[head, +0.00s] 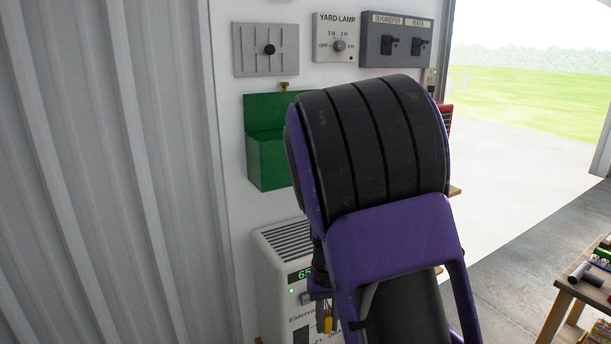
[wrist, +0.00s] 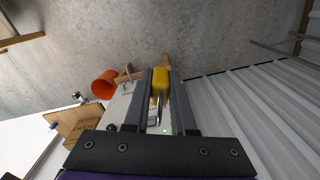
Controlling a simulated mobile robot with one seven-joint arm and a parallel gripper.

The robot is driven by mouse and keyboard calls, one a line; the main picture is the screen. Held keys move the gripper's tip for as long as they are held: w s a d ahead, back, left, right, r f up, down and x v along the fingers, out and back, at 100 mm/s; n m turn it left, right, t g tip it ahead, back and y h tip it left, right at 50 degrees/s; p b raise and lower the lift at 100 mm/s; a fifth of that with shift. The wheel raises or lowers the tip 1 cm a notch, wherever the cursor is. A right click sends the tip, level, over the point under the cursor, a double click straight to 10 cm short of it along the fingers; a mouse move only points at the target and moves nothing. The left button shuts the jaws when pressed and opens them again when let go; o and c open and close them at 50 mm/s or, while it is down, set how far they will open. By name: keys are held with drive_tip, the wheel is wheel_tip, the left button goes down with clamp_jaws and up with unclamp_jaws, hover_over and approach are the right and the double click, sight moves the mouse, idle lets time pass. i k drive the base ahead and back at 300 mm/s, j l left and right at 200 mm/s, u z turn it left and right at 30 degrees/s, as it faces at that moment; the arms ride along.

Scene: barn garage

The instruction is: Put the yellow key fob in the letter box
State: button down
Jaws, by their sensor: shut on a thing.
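The yellow key fob (head: 327,322) hangs at my gripper (head: 322,296) in the head view, low in front of the white dehumidifier. In the wrist view the yellow fob (wrist: 160,79) shows at the tips of my gripper (wrist: 159,98), with a metal part running back between the fingers. The gripper is shut on it. The green letter box (head: 267,163) is on the white wall, above and left of the gripper. A green panel stands up behind its front part; my arm covers its right side, and its inside is not visible.
The white dehumidifier (head: 275,240) stands below the letter box. Switch panels (head: 265,50) are on the wall above. A corrugated wall (head: 110,170) is at left. A wooden table (head: 575,292) with tools is at lower right. An orange bucket (wrist: 104,85) shows in the wrist view.

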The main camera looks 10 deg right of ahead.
sight(288, 179)
drive_tip(key=i+j+z, duration=0.3)
drive_tip(key=j+z, duration=0.15)
drive_tip(key=j, duration=0.15)
drive_tip(key=i+j+z, duration=0.1)
drive_tip(key=j+z, duration=0.2)
drive_tip(key=j, duration=0.4)
drive_tip(key=j+z, duration=0.3)
drive_tip(key=j, duration=0.4)
drive_tip(key=i, duration=0.05)
